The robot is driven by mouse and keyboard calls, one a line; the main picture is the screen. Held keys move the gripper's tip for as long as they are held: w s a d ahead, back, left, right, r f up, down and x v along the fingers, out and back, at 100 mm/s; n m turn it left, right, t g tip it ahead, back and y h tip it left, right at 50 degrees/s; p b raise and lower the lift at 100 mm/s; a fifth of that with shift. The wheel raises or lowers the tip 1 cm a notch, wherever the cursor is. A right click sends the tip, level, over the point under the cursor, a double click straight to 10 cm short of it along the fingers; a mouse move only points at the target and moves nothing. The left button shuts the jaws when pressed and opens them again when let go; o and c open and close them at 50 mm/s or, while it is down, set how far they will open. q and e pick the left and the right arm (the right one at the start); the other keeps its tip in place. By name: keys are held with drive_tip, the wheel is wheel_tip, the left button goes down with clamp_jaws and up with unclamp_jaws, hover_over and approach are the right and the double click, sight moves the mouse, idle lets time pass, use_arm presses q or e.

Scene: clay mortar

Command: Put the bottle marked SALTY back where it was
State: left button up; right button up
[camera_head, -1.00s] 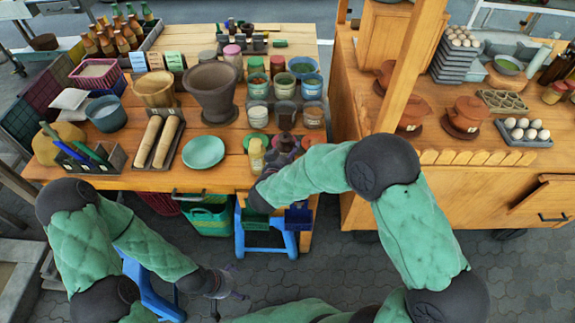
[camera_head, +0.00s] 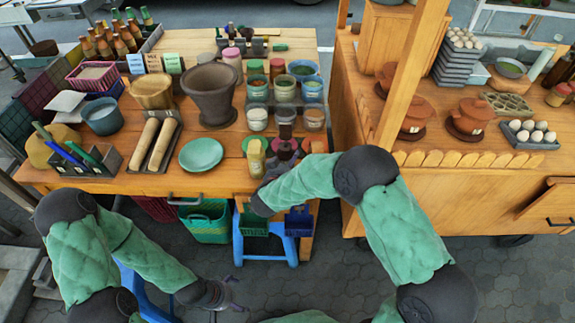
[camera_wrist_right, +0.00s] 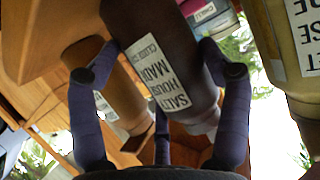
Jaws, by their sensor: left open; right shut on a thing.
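The dark brown bottle with a white label reading SALTY HOUSE MADE (camera_wrist_right: 182,68) is between the fingers of my right gripper (camera_wrist_right: 162,85) in the right wrist view. My right gripper is shut on it. In the head view, my right gripper (camera_head: 278,162) is at the table's front edge, and the dark bottle (camera_head: 286,132) shows partly above the fingers. Its base is hidden, so I cannot tell whether it touches the table. My left gripper (camera_head: 222,296) is open and empty, low in front of the table.
A yellowish bottle (camera_head: 256,157) stands close to the left of my right gripper; it also shows in the right wrist view (camera_wrist_right: 291,60). Several jars (camera_head: 257,117) stand behind. A teal plate (camera_head: 201,154) and a stone mortar (camera_head: 213,92) are further left.

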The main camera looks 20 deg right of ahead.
drive_tip(key=o, duration=1.2)
drive_tip(key=shift+f, duration=0.1)
